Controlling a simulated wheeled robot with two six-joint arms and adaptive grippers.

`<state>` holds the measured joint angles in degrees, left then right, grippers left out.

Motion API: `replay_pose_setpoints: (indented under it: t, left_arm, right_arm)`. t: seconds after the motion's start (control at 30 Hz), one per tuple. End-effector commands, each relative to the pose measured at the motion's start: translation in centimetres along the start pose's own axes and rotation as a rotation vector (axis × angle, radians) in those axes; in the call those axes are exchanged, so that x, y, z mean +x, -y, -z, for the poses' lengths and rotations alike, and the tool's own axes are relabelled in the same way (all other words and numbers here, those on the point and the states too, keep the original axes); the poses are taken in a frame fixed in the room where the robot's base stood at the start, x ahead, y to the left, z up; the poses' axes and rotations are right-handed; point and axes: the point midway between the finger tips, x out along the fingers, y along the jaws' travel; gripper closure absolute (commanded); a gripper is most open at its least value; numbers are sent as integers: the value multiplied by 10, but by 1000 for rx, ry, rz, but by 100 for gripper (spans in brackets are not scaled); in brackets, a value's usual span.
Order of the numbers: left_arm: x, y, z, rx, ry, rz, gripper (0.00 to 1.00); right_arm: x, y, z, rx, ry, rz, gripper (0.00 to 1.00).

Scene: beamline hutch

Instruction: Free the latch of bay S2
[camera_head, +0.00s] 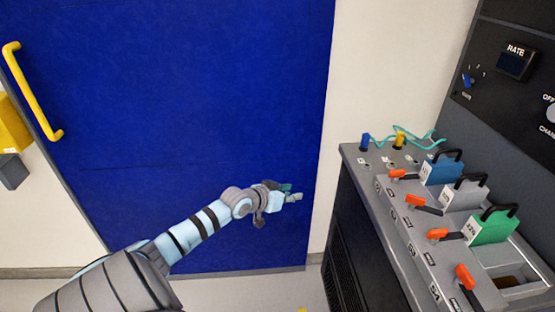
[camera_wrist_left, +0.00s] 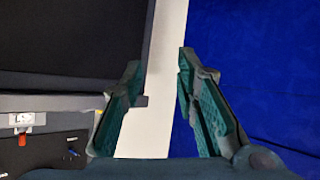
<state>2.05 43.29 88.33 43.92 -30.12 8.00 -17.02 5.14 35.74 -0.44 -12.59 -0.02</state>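The console's top (camera_head: 352,153) at the right carries a row of black latch levers with orange ends. Counting from the far end, the second latch (camera_head: 415,201), which I take as S2, lies beside a grey block (camera_head: 465,194) with a black handle; the small labels are hard to read. My left gripper (camera_head: 292,191) is left of the console, in front of the blue door and apart from the latches. In the left wrist view its fingers (camera_wrist_left: 160,65) are spread with nothing between them. My right gripper is not in view.
A blue block (camera_head: 441,168) and a green block (camera_head: 493,225) flank the grey one, with an open bay (camera_head: 520,290) nearest. Teal cables (camera_head: 425,138) run to plugs at the console's far end. The blue door (camera_head: 190,100) has a yellow handle (camera_head: 30,92).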

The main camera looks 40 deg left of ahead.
Motion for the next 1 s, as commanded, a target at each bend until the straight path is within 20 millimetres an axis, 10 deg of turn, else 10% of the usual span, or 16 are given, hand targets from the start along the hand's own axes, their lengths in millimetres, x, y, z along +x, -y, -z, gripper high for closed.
replay_pose_setpoints:
  t: [0.23,0.7,0.83,1.0]
  left_arm:
    - [4,15,-47,-4,71,63,72]
    - [9,16,-72,0,105,81,72]
    - [3,30,-180,5,251,162,72]
    - [-72,6,-411,93,610,228,72]
  right_arm:
    - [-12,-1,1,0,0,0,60]
    - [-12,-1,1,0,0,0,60]
    - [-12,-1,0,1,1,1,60]
    - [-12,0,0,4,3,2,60]
